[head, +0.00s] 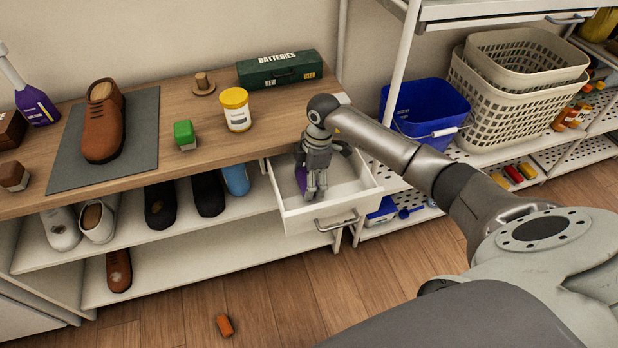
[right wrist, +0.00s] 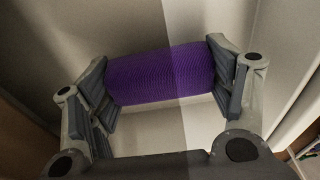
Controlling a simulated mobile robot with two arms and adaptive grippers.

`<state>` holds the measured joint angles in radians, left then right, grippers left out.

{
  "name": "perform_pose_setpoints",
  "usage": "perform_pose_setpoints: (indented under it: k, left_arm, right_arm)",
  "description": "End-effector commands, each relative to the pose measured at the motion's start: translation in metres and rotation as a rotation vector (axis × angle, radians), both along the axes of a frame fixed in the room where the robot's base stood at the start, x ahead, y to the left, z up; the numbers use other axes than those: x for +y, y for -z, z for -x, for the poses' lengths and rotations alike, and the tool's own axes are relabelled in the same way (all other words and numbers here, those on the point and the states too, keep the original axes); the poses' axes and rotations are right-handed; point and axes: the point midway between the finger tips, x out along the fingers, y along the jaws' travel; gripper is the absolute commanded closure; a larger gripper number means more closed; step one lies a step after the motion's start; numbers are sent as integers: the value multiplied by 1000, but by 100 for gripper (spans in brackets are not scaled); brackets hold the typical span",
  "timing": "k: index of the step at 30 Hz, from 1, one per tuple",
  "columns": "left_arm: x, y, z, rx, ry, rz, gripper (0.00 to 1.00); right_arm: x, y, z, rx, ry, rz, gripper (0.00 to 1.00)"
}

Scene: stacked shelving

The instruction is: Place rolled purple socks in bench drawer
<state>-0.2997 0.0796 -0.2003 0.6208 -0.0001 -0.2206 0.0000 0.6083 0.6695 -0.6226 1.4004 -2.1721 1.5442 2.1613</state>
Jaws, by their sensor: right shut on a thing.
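The rolled purple socks (right wrist: 165,74) are between the two fingers of my right gripper (right wrist: 163,80) in the right wrist view. The gripper is shut on them, with a pad at each end of the roll. In the head view my right gripper (head: 314,185) points down inside the open bench drawer (head: 352,172). Only a sliver of the purple socks (head: 301,178) shows there, at the gripper's left side. The drawer is white, pulled out, and looks otherwise empty. I cannot tell whether the socks touch its floor. My left gripper is not in view.
The wooden bench top (head: 215,130) holds a brown shoe (head: 103,125) on a grey mat, a yellow-lidded jar (head: 236,108), a green block (head: 184,134) and a batteries box (head: 279,70). Shoes stand on shelves below. A blue basket (head: 425,105) is right of the drawer. An orange object (head: 225,325) lies on the floor.

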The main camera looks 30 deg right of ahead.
Motion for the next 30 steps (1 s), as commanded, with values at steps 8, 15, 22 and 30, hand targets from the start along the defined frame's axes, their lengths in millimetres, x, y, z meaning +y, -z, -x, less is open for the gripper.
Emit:
perform_pose_setpoints:
  k: [8,15,22,30]
  left_arm:
    - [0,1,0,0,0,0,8]
    - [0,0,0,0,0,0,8]
    - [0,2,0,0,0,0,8]
    - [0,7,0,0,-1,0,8]
  right_arm:
    - [0,3,0,0,1,0,16]
    - [0,2,0,0,1,0,16]
    - [-4,-24,0,-4,1,1,16]
    - [-13,-82,2,-5,2,1,16]
